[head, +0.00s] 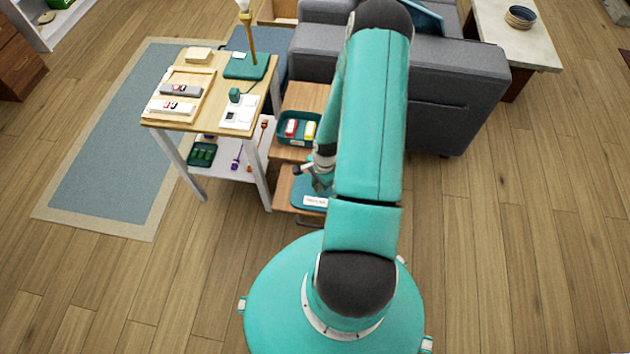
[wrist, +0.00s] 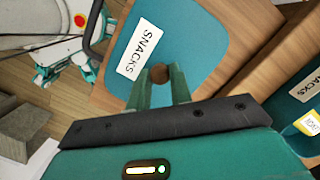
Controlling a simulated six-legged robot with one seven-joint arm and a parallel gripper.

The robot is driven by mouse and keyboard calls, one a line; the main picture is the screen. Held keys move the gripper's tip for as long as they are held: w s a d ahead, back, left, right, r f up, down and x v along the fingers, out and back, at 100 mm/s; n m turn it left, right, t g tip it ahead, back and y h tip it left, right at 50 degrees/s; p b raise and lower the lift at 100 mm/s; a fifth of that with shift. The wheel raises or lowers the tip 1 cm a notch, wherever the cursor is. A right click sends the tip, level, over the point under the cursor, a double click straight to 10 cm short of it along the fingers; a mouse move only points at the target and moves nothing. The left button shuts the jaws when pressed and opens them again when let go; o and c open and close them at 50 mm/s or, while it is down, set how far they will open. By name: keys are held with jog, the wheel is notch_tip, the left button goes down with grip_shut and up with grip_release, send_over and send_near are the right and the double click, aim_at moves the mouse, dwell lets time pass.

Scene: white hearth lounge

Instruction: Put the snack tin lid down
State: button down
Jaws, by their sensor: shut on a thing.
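The snack tin lid (wrist: 190,40) is a flat teal panel with a white SNACKS label and a round brown knob. My gripper (wrist: 160,80) is shut on the knob in the wrist view. In the head view, my gripper (head: 320,178) is partly hidden by my arm, and the lid (head: 303,190) shows beneath it over the near wooden surface. I cannot tell whether the lid touches the wood. The open teal snack tin (head: 284,136) stands just beyond, holding red and yellow packs. Its SNACKS-labelled side (wrist: 296,90) shows at the right of the wrist view.
A side table (head: 185,124) at the left carries a wooden tray (head: 205,75), a lamp (head: 250,40) and small items. A grey sofa (head: 450,95) stands behind my arm. Bare wooden surface (wrist: 245,100) lies between lid and tin.

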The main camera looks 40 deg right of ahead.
jog(key=shift+w+d+f, duration=0.1)
jog(key=shift+w+f, duration=0.25)
jog(key=shift+s+r, duration=0.15)
jog(key=shift+s, duration=0.1)
jog(key=c, duration=1.6)
grip_release()
jog(key=shift+w+f, duration=0.15)
jog(key=shift+f, duration=0.05)
jog(key=shift+c, duration=0.2)
jog(key=o, duration=0.4)
jog(key=shift+r, duration=0.1)
jog(key=r, duration=0.4)
jog(key=d+r, duration=0.1)
jog(key=r, duration=0.7)
jog(key=shift+d+r, duration=0.15)
jog(key=shift+d, duration=0.2)
